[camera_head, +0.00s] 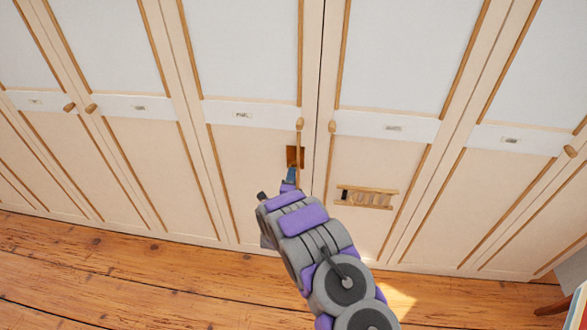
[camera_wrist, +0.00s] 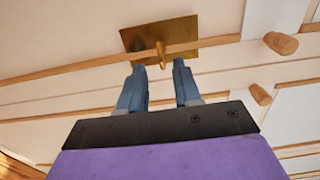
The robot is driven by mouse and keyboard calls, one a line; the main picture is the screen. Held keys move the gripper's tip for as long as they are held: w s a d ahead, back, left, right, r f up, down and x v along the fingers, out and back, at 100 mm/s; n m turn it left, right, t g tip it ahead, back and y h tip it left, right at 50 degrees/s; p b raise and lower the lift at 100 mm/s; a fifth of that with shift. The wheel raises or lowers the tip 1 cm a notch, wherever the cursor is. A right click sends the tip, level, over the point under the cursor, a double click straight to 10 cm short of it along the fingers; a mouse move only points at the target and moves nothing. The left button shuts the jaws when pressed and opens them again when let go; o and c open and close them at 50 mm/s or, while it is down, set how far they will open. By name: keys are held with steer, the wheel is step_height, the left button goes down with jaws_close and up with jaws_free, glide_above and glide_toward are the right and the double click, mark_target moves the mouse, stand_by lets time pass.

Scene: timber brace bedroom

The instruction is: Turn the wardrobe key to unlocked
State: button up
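The wardrobe (camera_head: 265,155) fills the head view, with pale panels and thin wooden strips. A brass lock plate (camera_head: 292,151) sits on a door just left of the central door seam. It also shows in the wrist view (camera_wrist: 133,41). A small brass key (camera_wrist: 161,55) stands out from the plate, seen nearly edge-on; its exact turn is hard to tell. My gripper (camera_wrist: 160,70) is open, with one blue finger on each side below the key. The fingertips are close to the key, with visible gaps on both sides. In the head view my gripper (camera_head: 291,173) partly covers the plate and hides the key.
Round wooden knobs (camera_head: 332,127) stand out on the doors near the lock, and one (camera_wrist: 281,43) is right of the plate in the wrist view. A slatted wooden piece (camera_head: 366,197) is on the door to the right. Bare plank floor (camera_head: 150,275) lies in front.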

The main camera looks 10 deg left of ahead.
mark_target(294, 165)
steer(key=w, duration=0.4)
steer(key=shift+w+f+b, duration=0.1)
steer(key=shift+w+b, duration=0.25)
steer(key=shift+b, duration=0.05)
steer(key=shift+w, duration=0.65)
steer(key=shift+c, duration=0.4)
jaws_close()
